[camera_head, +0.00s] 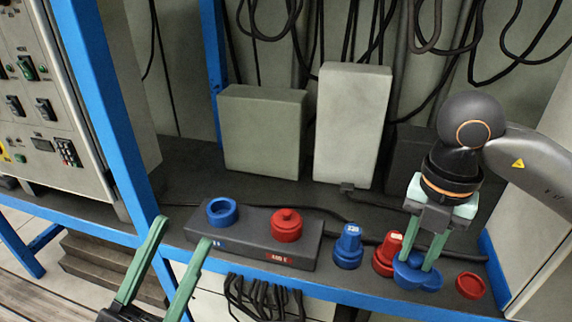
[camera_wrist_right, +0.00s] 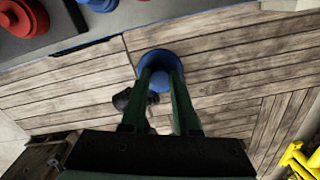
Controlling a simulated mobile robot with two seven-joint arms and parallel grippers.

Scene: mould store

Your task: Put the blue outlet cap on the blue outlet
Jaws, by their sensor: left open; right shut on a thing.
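The blue outlet cap (camera_head: 420,281) is at the fingertips of my right gripper (camera_head: 415,262), which is shut on it near the shelf's front edge. In the right wrist view the cap (camera_wrist_right: 158,59) shows as a blue disc between the fingers, with wooden floor behind it. The blue outlet (camera_head: 222,212) is an uncapped round ring on the left of a dark grey block (camera_head: 253,229). My left gripper (camera_head: 181,232) is open and empty in front of the block's left end.
A red fitting (camera_head: 286,226) is on the block's right. A blue plug (camera_head: 348,247), a red plug (camera_head: 384,258) and a red ring-like piece (camera_head: 470,286) stand along the shelf. Grey boxes (camera_head: 352,125) and hanging cables are behind. A blue post (camera_head: 105,110) rises at left.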

